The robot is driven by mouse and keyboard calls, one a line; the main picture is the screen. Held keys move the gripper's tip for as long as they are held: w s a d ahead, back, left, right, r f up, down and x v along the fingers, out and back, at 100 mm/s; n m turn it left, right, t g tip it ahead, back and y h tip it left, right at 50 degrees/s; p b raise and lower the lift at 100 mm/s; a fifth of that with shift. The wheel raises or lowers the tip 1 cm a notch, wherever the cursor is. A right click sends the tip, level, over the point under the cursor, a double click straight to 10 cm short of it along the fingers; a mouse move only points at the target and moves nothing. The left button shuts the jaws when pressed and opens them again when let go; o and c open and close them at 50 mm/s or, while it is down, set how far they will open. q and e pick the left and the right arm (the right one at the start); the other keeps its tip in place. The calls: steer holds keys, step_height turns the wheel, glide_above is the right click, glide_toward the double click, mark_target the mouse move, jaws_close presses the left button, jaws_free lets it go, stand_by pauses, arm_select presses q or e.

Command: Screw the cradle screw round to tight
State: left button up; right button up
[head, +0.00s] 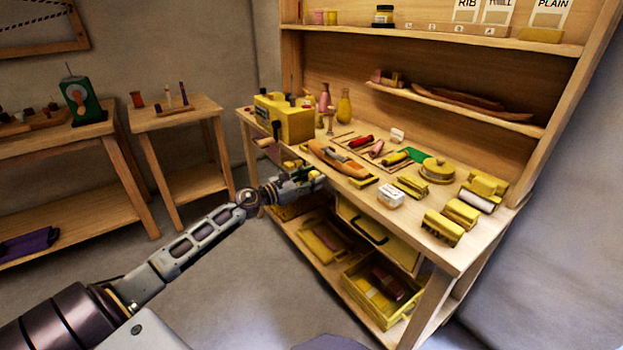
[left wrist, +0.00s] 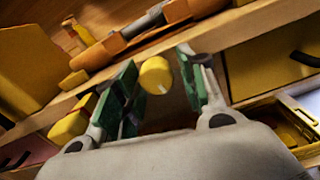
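A round yellow knob with a pale mark (left wrist: 156,77), which looks like the cradle screw, shows in the left wrist view at the bench's front edge. My left gripper (left wrist: 158,66) is open, with a green-padded finger on each side of the knob. I cannot tell whether either pad touches it. In the head view my left gripper (head: 314,177) is at the bench's front edge, and I cannot make out the knob there. An orange wooden shuttle (head: 336,158) lies on the bench just behind; it also shows in the left wrist view (left wrist: 98,53). My right gripper is not in view.
A yellow box-shaped device (head: 285,118) stands at the bench's left end. Yellow blocks (head: 443,228) and a white box (head: 390,196) lie to the right. A drawer (head: 375,237) and a yellow crate (head: 383,287) are below. The floor in front is clear.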

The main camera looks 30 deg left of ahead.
arm_select(q)
steer(key=shift+o, duration=0.2)
steer(key=shift+r, duration=0.15)
steer(key=shift+s+a, duration=0.15)
steer(key=v, duration=1.1)
steer(key=shift+s, duration=0.35)
stand_by(0.5)
